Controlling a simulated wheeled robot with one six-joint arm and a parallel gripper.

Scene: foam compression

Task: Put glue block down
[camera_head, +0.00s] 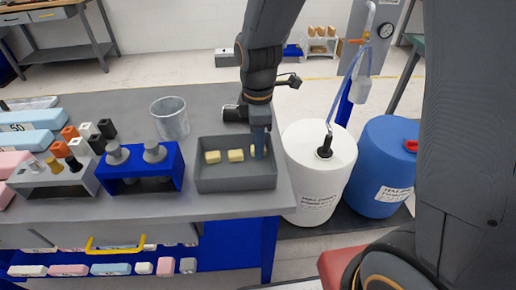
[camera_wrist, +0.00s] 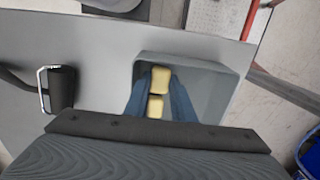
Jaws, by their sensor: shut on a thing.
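My gripper (camera_head: 259,150) reaches down into the right end of the grey tray (camera_head: 236,183) and is shut on a pale yellow glue block (camera_head: 253,149). The fingers partly hide this block. It is low inside the tray; I cannot tell whether it touches the floor. Two more yellow blocks, a left one (camera_head: 212,157) and a middle one (camera_head: 236,155), lie in a row to its left. In the wrist view, the blue fingers (camera_wrist: 158,92) flank two yellow blocks, an upper one (camera_wrist: 161,78) and a lower one (camera_wrist: 155,107).
A clear beaker (camera_head: 171,118) stands behind a blue rack (camera_head: 140,180) with grey knobbed weights, left of the tray. A light rack (camera_head: 52,178) of small samples is farther left. A white drum (camera_head: 318,180) and blue drum (camera_head: 383,165) stand beyond the table's right edge.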

